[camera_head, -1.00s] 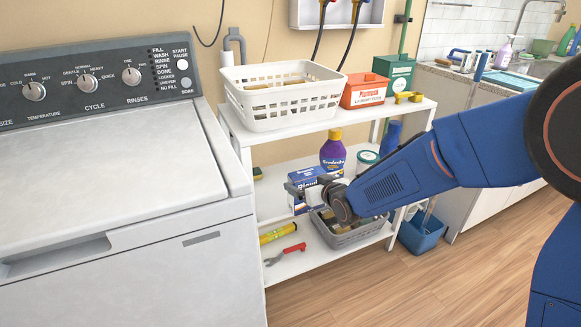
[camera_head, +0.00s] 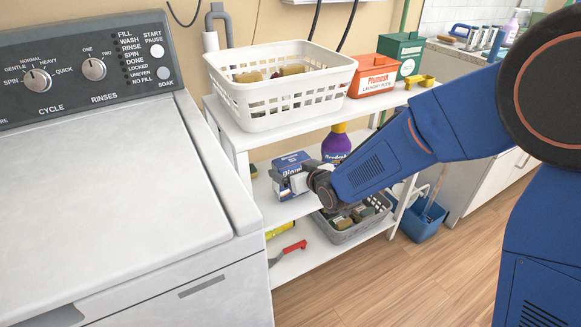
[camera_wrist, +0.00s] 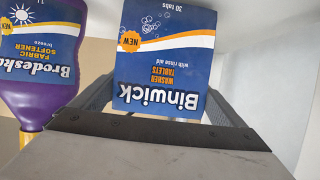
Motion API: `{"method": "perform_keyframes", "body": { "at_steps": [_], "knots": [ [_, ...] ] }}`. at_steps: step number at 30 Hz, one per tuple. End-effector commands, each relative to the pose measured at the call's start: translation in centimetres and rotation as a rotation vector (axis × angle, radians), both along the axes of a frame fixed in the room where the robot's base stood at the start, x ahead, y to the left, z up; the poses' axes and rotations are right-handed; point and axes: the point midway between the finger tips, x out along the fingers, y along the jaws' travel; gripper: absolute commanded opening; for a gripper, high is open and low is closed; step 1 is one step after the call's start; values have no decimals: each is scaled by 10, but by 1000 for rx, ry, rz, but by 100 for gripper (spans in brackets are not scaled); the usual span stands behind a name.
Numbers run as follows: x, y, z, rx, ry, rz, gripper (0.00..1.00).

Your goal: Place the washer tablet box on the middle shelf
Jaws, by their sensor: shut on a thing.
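The washer tablet box (camera_head: 287,178), blue and white with "Binwick" on it, is in my gripper (camera_head: 303,182). In the wrist view the box (camera_wrist: 165,62) shows upside down between the two fingers of my gripper (camera_wrist: 160,100). The fingers are shut on its sides. In the head view the box is upright, over the left part of the middle shelf (camera_head: 268,208) of the white rack. I cannot tell whether its base touches the shelf. My wrist hides part of the box and shelf.
A purple fabric softener bottle (camera_head: 336,146) stands right of the box; it also shows in the wrist view (camera_wrist: 40,60). A white basket (camera_head: 290,105) stands on the top shelf above. The bottom shelf holds a grey basket (camera_head: 350,232) and a red-handled tool (camera_head: 290,249). The washing machine (camera_head: 110,200) is at the left.

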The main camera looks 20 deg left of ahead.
Motion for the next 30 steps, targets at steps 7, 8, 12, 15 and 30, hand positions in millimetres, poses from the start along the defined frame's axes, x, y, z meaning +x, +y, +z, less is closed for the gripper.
{"method": "perform_keyframes", "body": {
  "at_steps": [7,8,12,15,30],
  "knots": [
    [-4,-2,-9,1,-2,3,56],
    [-4,-2,-9,1,-2,3,56],
    [-4,-2,-11,0,-1,3,56],
    [-4,-2,-11,-1,-1,3,100],
    [-19,-20,1,1,-1,2,100]
  ]
}}
